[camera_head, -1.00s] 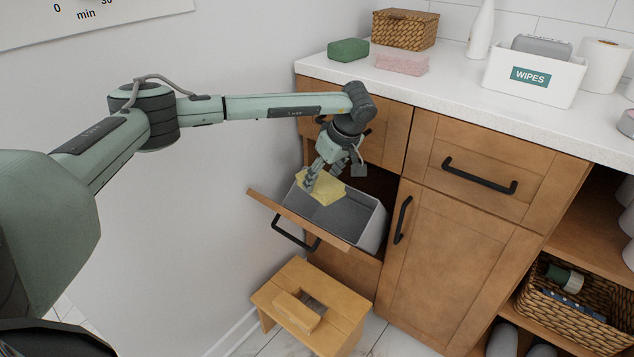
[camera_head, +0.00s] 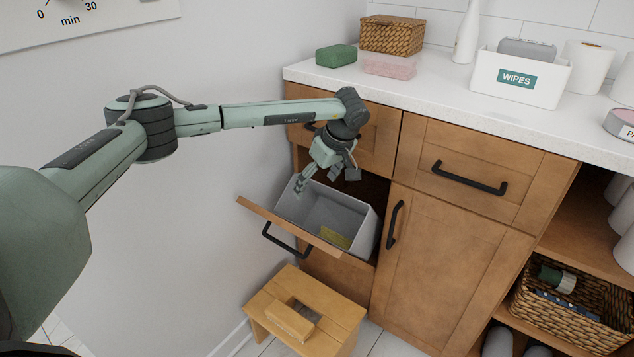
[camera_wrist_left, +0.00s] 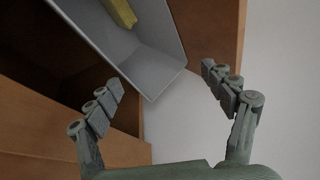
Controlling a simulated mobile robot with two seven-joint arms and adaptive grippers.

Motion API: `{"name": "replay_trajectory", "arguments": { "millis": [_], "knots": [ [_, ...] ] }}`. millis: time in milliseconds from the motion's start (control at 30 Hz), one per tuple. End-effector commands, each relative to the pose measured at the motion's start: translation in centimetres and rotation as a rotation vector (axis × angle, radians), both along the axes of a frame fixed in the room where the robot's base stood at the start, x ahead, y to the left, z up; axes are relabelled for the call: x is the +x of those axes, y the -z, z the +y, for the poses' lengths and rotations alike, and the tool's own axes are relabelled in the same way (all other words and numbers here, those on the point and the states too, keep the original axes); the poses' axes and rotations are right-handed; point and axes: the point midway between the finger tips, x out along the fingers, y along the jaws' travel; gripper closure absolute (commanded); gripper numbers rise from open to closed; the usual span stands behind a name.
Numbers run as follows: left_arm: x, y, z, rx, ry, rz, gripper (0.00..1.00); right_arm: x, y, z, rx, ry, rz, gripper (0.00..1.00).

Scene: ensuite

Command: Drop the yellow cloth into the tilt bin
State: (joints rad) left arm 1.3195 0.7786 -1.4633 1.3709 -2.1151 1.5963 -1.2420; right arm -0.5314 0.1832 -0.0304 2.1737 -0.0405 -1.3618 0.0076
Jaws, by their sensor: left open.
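The yellow cloth (camera_head: 335,238) lies inside the grey liner of the tilt bin (camera_head: 312,208), low down near its front right side. It also shows in the left wrist view (camera_wrist_left: 120,13) within the grey liner (camera_wrist_left: 155,60). The bin's wooden front (camera_head: 290,225) is tilted out from the cabinet. My left gripper (camera_head: 322,183) is open and empty above the bin's back left part, apart from the cloth. In the left wrist view its fingers (camera_wrist_left: 165,90) are spread wide. My right gripper is not in view.
A wooden step stool (camera_head: 305,315) stands on the floor below the bin. The white counter (camera_head: 420,90) above holds a green cloth (camera_head: 337,56), a pink cloth (camera_head: 390,66), a wicker box (camera_head: 392,36) and a wipes box (camera_head: 516,78). A wall borders the left side.

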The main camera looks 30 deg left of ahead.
Motion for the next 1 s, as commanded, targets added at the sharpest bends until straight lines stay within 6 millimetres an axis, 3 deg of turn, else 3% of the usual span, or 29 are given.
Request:
{"name": "replay_trajectory", "arguments": {
  "millis": [233,400,700,1000],
  "knots": [
    [0.0,-0.5,-0.2,0.000,0.000,-0.001,0.18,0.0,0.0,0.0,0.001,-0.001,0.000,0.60],
    [-0.2,-3.0,-1.2,0.000,0.003,-0.004,0.18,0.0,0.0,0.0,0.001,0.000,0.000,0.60],
    [-2.3,-2.7,-8.4,-0.001,0.006,0.001,0.18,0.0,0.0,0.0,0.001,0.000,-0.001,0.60],
    [-3.5,-2.7,-12.3,0.000,0.002,0.001,0.18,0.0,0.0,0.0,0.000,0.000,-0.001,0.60]
  ]
}}
